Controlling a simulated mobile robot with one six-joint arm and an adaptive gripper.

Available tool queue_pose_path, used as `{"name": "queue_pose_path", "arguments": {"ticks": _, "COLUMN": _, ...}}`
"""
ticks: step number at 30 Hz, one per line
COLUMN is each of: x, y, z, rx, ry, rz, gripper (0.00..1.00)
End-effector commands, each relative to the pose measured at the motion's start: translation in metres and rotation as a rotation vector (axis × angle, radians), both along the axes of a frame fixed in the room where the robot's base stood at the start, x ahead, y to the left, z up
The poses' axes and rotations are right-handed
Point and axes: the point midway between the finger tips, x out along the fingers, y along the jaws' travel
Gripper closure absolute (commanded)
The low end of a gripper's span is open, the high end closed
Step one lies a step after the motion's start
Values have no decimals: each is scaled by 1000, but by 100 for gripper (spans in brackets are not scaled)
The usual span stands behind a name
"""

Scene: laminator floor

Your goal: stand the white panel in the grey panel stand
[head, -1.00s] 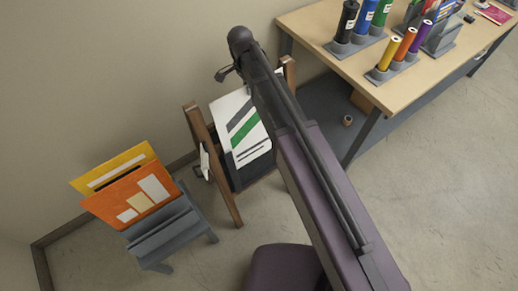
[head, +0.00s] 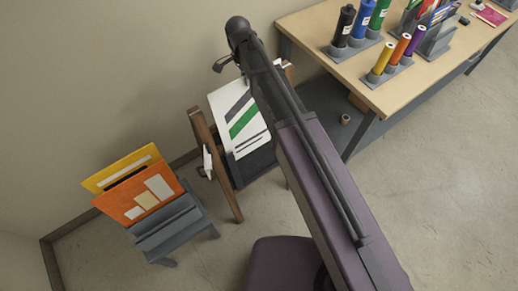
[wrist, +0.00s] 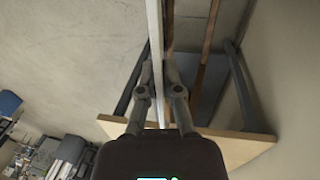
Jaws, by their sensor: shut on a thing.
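The white panel (head: 247,130), with grey and green diagonal stripes, is at a wooden frame with a dark holder, left of the bench. My arm covers its right part in the head view. In the wrist view the panel shows edge-on as a thin white strip (wrist: 154,35). My gripper (wrist: 158,72) is shut on it; in the head view the fingers are not clearly visible. The grey panel stand (head: 168,230) is on the floor to the left. An orange panel (head: 132,208) and a yellow panel (head: 103,178) stand in its back part. Its front part looks empty.
The wooden frame (head: 213,160) stands between the panel stand and the bench. The wooden bench (head: 395,95) at the right carries coloured tubes in grey holders. A wall runs behind the stand and frame. The floor (head: 105,265) in front of the stand is clear.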

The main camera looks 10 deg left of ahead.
Motion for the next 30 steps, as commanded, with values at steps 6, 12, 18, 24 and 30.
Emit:
{"name": "queue_pose_path", "arguments": {"ticks": 6, "x": 2, "y": 2, "z": 17, "rx": 0, "ry": 0, "rz": 0, "gripper": 100}}
{"name": "queue_pose_path", "arguments": {"ticks": 12, "x": 3, "y": 4, "z": 30, "rx": 0, "ry": 0, "rz": 0, "gripper": 100}}
{"name": "queue_pose_path", "arguments": {"ticks": 18, "x": 5, "y": 5, "z": 42, "rx": 0, "ry": 0, "rz": 0, "gripper": 100}}
{"name": "queue_pose_path", "arguments": {"ticks": 24, "x": 6, "y": 7, "z": 54, "rx": 0, "ry": 0, "rz": 0, "gripper": 100}}
{"name": "queue_pose_path", "arguments": {"ticks": 30, "x": 8, "y": 9, "z": 67, "rx": 0, "ry": 0, "rz": 0, "gripper": 100}}
